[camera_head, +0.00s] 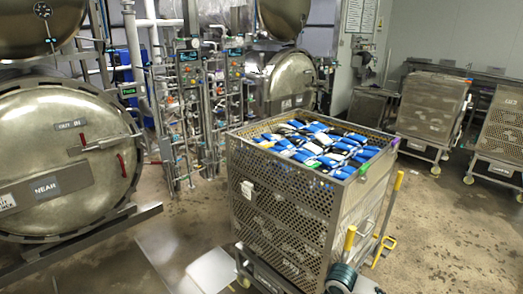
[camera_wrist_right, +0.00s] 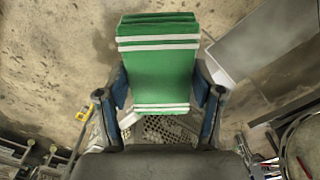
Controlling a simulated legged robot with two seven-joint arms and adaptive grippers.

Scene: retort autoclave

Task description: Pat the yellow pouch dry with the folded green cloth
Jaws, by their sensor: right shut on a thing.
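The folded green cloth (camera_wrist_right: 160,75) with white stripes fills the middle of the right wrist view. My right gripper (camera_wrist_right: 162,98) is shut on it, with one blue-padded finger at each side. In the head view a dark ringed part of my arm (camera_head: 341,278) shows at the bottom edge, and the cloth does not show. A pile of blue, white and black pouches (camera_head: 315,143) lies in the perforated metal basket (camera_head: 285,205). I cannot make out a yellow pouch for certain in either view. My left gripper is not in view.
The basket stands on a trolley with yellow handles (camera_head: 398,181). A round retort door (camera_head: 65,155) is at the left, with valve piping (camera_head: 195,100) behind. More basket trolleys (camera_head: 430,110) stand at the right. A small yellow thing (camera_wrist_right: 83,112) shows in the wrist view.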

